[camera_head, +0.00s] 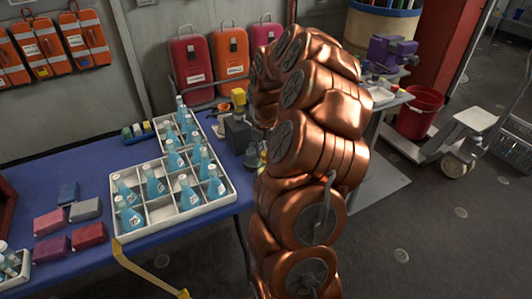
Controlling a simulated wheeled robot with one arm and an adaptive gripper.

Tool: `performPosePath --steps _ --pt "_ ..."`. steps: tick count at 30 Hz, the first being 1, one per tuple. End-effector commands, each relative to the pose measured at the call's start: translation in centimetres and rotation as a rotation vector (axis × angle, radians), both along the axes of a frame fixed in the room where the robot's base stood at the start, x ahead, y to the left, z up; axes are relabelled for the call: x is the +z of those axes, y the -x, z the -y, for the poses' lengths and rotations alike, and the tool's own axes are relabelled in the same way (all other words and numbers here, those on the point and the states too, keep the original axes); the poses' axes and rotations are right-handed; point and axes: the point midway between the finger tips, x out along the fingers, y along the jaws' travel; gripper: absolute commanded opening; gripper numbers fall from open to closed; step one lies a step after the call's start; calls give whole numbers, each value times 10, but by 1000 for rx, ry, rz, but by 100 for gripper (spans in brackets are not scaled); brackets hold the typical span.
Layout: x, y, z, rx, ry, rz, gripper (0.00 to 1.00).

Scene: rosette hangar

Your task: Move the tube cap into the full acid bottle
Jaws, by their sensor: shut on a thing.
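Several conical bottles with blue liquid and pale labels, one of them a blue bottle (155,184), stand in the white divided crate (118,226) on the blue table. I cannot tell which one is the full acid bottle. More blue bottles stand in a second white tray behind it. I cannot make out the tube cap. My copper arm rises through the middle of the view and bends over at the top. My gripper is not clearly visible; the arm hides the area just right of the crate.
The blue table (80,180) holds several coloured blocks (85,209) at left and a dark device (237,133) near my arm. A red bucket (419,112) and a grey cart (470,128) stand at right. Open floor lies at lower right.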

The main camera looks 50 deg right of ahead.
Motion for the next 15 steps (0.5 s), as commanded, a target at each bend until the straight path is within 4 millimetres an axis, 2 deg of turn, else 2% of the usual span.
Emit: performPosePath --steps 5,6,13,15 --pt "0 0 0 0 0 0 20" --pt "0 0 0 0 0 0 41" --pt "0 0 0 0 0 0 65" --pt "0 0 0 0 0 0 66"
